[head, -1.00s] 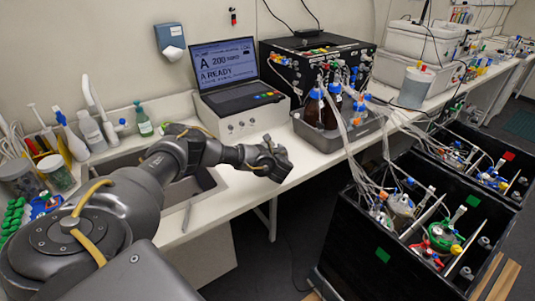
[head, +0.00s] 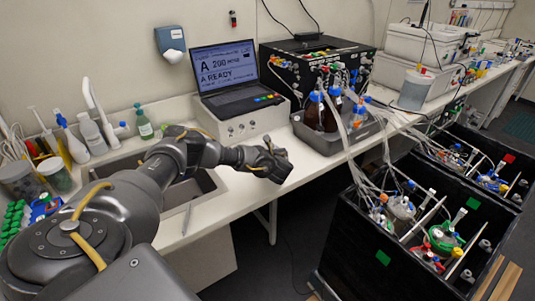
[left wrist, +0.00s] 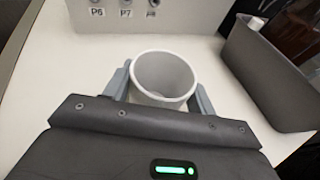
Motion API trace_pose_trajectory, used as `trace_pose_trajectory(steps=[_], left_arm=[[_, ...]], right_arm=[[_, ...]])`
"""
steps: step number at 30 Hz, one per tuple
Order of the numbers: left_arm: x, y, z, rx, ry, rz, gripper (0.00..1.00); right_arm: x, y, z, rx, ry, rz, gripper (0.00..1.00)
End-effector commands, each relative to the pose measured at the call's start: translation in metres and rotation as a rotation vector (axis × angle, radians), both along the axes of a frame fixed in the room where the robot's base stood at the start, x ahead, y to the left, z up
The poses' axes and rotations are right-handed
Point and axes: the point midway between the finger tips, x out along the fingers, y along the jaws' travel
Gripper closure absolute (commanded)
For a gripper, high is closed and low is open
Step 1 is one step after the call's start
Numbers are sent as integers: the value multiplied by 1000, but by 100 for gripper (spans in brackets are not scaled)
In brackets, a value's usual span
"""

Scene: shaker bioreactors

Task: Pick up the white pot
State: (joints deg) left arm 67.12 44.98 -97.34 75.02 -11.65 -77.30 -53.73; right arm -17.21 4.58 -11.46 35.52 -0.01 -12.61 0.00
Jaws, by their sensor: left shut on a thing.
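The white pot (left wrist: 163,76) is a round, open cup, seen from above in the left wrist view. It stands between the two grey fingers of my left gripper (left wrist: 160,92), which are shut on it from both sides. The pot looks empty, and its lower part is hidden by the gripper body. In the head view my left gripper (head: 272,161) is over the front edge of the white bench, and I cannot make out the pot there. I cannot tell whether its base touches the bench. My right gripper is not in view.
Behind the gripper stand a control box (head: 240,121) with a laptop and a grey tray (head: 322,142) of brown bottles. The tray's wall (left wrist: 266,75) is close on the right in the wrist view. A sink lies left; black shaker boxes (head: 355,240) stand right.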

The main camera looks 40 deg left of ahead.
Motion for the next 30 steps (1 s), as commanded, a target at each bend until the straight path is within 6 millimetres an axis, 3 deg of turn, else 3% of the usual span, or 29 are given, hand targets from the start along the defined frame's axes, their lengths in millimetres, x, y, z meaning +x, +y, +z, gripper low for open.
trace_pose_trajectory(steps=[5, 14, 21, 30], left_arm=[[0, 1, 24, -1, -3, -1, 66], [-30, -43, 85, -3, -1, -4, 66], [-60, -89, 107, -3, -1, -5, 66], [-78, -114, 122, 0, -1, -2, 66]], right_arm=[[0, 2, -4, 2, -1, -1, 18], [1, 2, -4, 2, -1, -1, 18], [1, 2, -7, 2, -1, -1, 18], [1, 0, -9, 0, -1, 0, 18]])
